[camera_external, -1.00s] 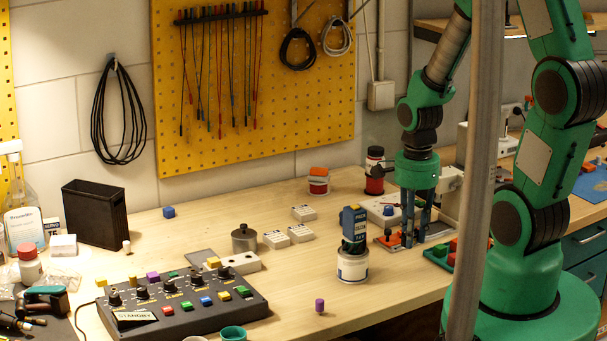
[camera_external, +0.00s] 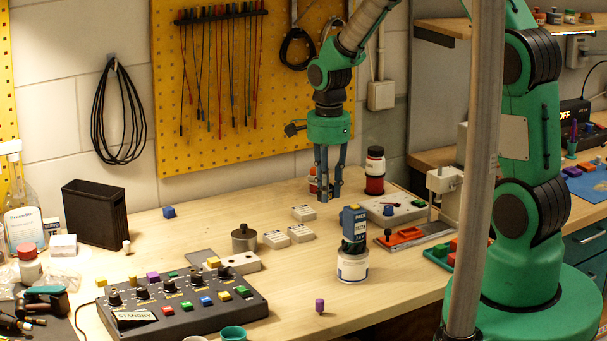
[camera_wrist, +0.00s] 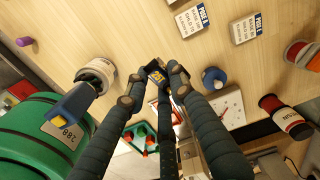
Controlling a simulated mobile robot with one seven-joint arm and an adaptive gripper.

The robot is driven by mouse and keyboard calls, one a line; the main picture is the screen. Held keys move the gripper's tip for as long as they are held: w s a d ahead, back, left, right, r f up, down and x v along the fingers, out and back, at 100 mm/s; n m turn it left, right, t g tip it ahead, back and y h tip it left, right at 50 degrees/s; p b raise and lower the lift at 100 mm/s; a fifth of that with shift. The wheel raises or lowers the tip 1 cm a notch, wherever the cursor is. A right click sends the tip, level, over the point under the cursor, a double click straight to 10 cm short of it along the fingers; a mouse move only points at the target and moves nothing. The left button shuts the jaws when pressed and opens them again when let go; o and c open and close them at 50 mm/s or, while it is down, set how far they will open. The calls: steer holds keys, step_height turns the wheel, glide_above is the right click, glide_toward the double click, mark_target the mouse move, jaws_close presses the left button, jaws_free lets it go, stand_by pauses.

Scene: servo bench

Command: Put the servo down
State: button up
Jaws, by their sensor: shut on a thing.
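The servo (camera_wrist: 156,74), a small dark block with a yellow label, sits between my gripper's fingertips in the wrist view. My gripper (camera_wrist: 158,80) is shut on it. In the external view my gripper (camera_external: 328,195) points down, above the back part of the bench, left of the red-and-black bottle. The servo cannot be made out there. The wooden bench top (camera_external: 215,220) lies below; the frames do not show clearly how high the servo hangs.
Several white labelled blocks (camera_external: 303,213) lie left of my gripper. A white board with a blue knob (camera_external: 389,211) and an orange tray (camera_external: 402,236) are to the right. A red-and-black bottle (camera_external: 375,170) stands behind.

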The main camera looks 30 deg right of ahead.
steer(key=w+a+p, duration=0.1)
steer(key=w+a, duration=0.8)
steer(key=w, duration=0.4)
steer(key=n+p, duration=0.2)
glide_above(208, 230)
step_height(208, 230, down, 3)
steer(key=shift+r, duration=0.1)
steer(key=shift+f+b, duration=0.3)
steer(key=shift+f, duration=2.85)
steer(key=shift+f, duration=1.9)
steer(key=shift+f, duration=0.1)
